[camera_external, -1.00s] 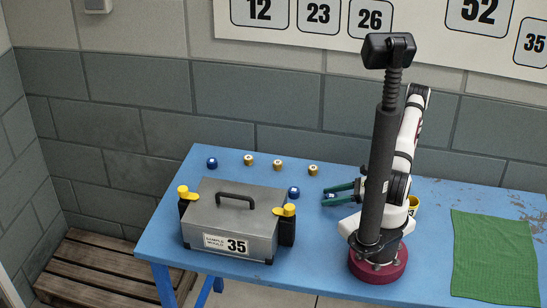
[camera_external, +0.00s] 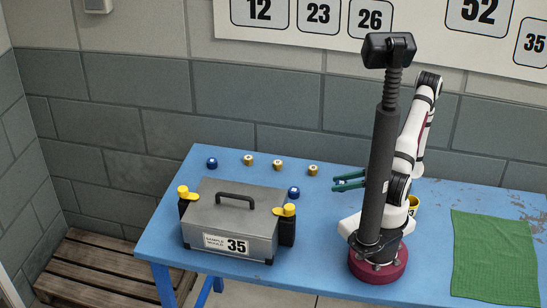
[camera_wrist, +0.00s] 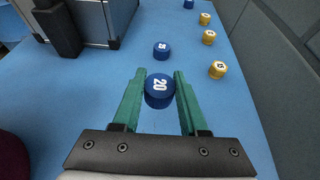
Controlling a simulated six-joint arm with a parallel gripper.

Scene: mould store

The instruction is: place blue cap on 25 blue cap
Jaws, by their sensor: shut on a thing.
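My gripper (camera_external: 349,181) is shut on a blue cap marked 20 (camera_wrist: 159,91), between its green fingers in the wrist view. It holds the cap above the table; in the outside view the cap is hard to make out. Ahead of it in the wrist view, apart from the fingers, a second blue cap (camera_wrist: 162,51) stands on the table. Its small number looks like 25, but I cannot read it surely. In the outside view this cap (camera_external: 294,192) is beside the metal box. A third blue cap (camera_external: 212,163) stands at the far left; its number is unreadable.
Several yellow caps (camera_external: 278,163) stand along the back of the blue table (camera_external: 330,235). A grey metal box marked 35 (camera_external: 236,218) stands left, with yellow-topped black clamps. A green cloth (camera_external: 494,258) lies right. A yellow item (camera_external: 413,203) is partly hidden behind my arm.

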